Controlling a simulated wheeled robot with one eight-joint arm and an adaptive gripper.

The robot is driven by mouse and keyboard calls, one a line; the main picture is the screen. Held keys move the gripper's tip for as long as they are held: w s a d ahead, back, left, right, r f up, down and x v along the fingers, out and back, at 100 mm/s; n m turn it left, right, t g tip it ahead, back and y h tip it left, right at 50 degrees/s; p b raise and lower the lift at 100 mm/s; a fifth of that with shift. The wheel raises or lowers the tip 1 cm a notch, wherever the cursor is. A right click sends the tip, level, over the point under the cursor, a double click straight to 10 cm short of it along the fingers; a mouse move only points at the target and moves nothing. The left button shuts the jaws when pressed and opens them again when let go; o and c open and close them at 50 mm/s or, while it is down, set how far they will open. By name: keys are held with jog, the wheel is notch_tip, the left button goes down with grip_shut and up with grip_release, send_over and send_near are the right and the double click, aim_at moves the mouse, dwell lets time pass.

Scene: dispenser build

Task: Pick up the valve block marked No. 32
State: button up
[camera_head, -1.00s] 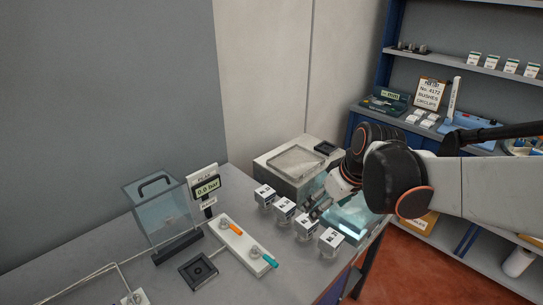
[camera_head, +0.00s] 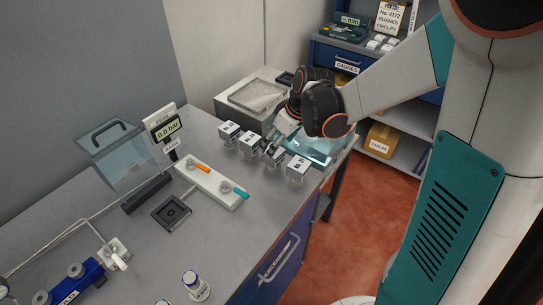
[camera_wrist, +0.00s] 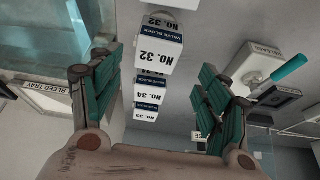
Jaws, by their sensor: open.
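The valve block marked No. 32 (camera_wrist: 158,50) is the nearest block in the wrist view. It is white with a blue band and appears between my open fingers, with visible space on both sides. In the head view it seems to be the third block (camera_head: 275,161) of the row, partly hidden by my gripper (camera_head: 270,147). In the wrist view my gripper (camera_wrist: 165,85) has its two green-padded fingers spread. Block No. 34 (camera_wrist: 150,97) and block No. 33 (camera_wrist: 145,115) line up beyond it. I cannot tell whether a finger touches No. 32.
Another block (camera_head: 298,169) stands at the row's near end. A clear bleed tray (camera_head: 318,150) lies close on the right. A white valve strip (camera_head: 208,184) with orange and teal handles, and a gauge (camera_head: 166,131), stand left. The bench between them is bare.

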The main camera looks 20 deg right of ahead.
aim_at(274, 165)
jog(key=shift+d+b+x, duration=0.1)
jog(key=shift+b+x, duration=0.5)
jog(key=shift+x, duration=0.95)
jog(key=shift+d+b+x, duration=0.15)
jog(key=shift+b+x, duration=0.4)
jog(key=shift+x, duration=1.05)
jog(key=shift+w+r, duration=0.1)
jog(key=c, duration=1.6)
